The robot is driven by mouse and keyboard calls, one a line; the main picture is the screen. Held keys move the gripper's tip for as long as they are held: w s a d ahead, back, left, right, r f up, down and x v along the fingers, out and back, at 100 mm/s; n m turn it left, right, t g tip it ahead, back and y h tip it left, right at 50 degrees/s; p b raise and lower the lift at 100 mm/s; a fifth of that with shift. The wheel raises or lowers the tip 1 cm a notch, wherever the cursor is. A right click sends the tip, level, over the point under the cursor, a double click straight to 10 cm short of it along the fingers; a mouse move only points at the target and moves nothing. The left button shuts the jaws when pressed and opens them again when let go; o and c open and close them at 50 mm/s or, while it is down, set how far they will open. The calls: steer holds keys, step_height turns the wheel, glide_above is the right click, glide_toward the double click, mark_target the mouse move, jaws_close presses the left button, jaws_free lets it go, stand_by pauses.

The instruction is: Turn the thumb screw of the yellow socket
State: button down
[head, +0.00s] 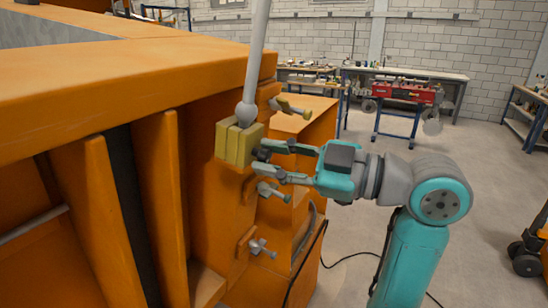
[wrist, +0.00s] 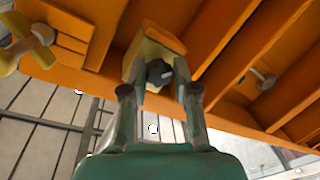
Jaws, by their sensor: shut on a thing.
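The yellow socket (head: 238,145) is a block on the orange sandbed's corner, with the ball end of a grey rod (head: 247,108) seated at its top. It also shows in the wrist view (wrist: 150,48). Its thumb screw (wrist: 159,72) is a dark knob facing my gripper; in the head view the fingers and the socket mostly hide it. My gripper (head: 258,162) reaches in from the right at the socket's side. In the wrist view its two fingertips (wrist: 160,80) stand on either side of the knob, shut on it.
Other wing screws stick out close by: an olive one (head: 290,107) above, grey ones (head: 272,191) and (head: 262,248) below. The orange sandbed (head: 130,62) fills the left side. Open floor (head: 480,190) lies to the right, with workbenches (head: 430,74) far back.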

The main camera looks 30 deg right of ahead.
steer(key=m+y, duration=0.1)
steer(key=m, duration=0.2)
steer(key=m+y, duration=0.1)
steer(key=m, duration=0.6)
steer(key=shift+f+m+y, duration=0.1)
steer(key=shift+m+y, duration=0.3)
steer(key=m+t, duration=0.1)
steer(key=m, duration=0.2)
steer(key=shift+m, duration=0.4)
steer(key=m+t, duration=0.1)
steer(key=m, duration=0.5)
steer(key=shift+f+t, duration=0.1)
steer(key=shift+t, duration=0.3)
steer(key=m+t+h, duration=0.1)
steer(key=m, duration=0.5)
steer(key=shift+f+m, duration=0.1)
steer(key=shift+m, duration=0.4)
steer(key=c, duration=0.9)
jaws_free()
